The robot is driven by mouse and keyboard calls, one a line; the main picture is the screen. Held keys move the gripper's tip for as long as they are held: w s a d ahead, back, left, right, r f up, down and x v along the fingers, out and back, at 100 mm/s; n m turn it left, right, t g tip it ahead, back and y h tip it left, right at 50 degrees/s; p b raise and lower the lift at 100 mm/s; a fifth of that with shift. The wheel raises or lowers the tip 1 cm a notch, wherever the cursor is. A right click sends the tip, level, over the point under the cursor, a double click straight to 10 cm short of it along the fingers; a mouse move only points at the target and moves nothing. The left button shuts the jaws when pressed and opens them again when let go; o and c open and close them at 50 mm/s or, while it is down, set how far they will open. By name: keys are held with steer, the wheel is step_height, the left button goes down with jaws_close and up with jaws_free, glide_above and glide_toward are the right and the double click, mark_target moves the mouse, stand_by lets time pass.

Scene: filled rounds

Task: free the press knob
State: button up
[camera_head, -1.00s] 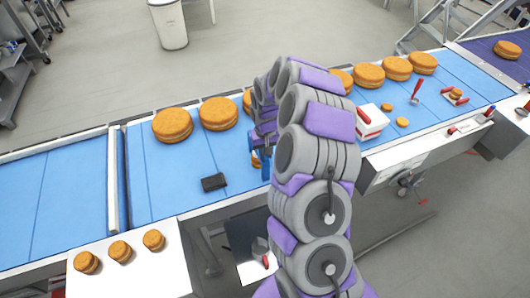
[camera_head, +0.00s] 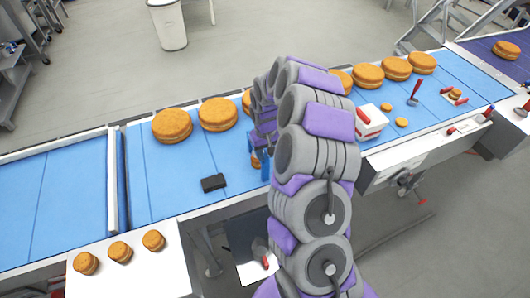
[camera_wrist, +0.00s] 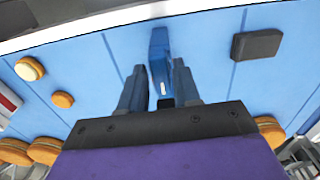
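A blue upright piece with a pale stripe (camera_wrist: 160,58), possibly the press knob, stands between the two dark blue fingers of my gripper (camera_wrist: 159,80) in the wrist view. The fingers lie close along both sides of it; I cannot tell whether they touch it. In the head view, my gripper (camera_head: 261,163) is low over the blue belt (camera_head: 225,160), and my arm hides much of what is around it.
A dark block (camera_head: 213,183) lies on the belt left of my gripper. Large round cakes (camera_head: 218,114) line the far edge. A white box with a red part (camera_head: 370,122) stands to the right. Small rounds sit on a white table (camera_head: 150,275) at the front left.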

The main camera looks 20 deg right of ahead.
mark_target(265, 155)
steer(key=shift+r, duration=0.1)
step_height(265, 155, up, 17)
stand_by(0.6)
stand_by(0.3)
